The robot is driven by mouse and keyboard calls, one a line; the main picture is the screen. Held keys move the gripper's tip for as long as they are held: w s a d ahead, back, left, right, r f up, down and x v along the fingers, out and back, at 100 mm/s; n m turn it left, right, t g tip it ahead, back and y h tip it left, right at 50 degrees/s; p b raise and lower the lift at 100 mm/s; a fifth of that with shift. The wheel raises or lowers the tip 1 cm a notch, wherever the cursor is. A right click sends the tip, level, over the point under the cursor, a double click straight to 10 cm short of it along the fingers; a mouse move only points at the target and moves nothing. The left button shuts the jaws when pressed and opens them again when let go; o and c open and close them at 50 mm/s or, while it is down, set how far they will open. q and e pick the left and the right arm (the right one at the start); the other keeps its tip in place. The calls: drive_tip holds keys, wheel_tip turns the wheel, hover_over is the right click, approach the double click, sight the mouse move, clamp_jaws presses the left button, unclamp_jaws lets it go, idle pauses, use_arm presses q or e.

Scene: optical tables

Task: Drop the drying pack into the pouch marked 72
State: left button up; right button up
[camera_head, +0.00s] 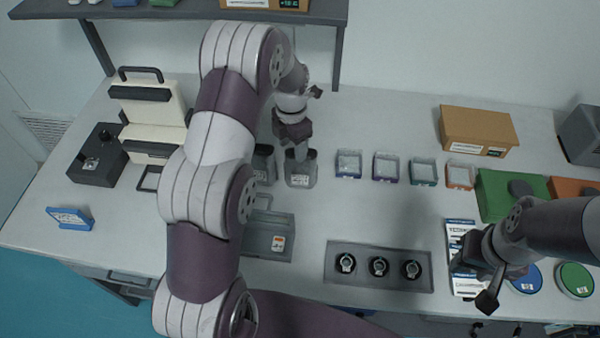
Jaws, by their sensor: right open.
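My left gripper (298,146) points down just above a dark grey open-topped pouch (300,181) with a white label; the print is too small to read. A small pale patch shows below the jaws at the pouch mouth; I cannot tell whether it is the drying pack or part of the gripper. A second grey pouch (263,172) stands just left of it, partly hidden by my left arm. I cannot make out which pouch is marked 72. My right gripper (475,284) is open at the front right, over blue-and-white printed packets (461,228).
Several small open bins (386,166) stand in a row right of the pouches. A grey tray (343,282) with three round items lies in front. A cardboard box (478,128) and green box (503,204) stand right. A shelf (180,11) overhangs the back left.

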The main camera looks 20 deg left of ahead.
use_arm(q)
wheel_tip(320, 180, up, 13)
drive_tip(key=p, duration=0.3)
drive_tip(key=shift+f, duration=0.15)
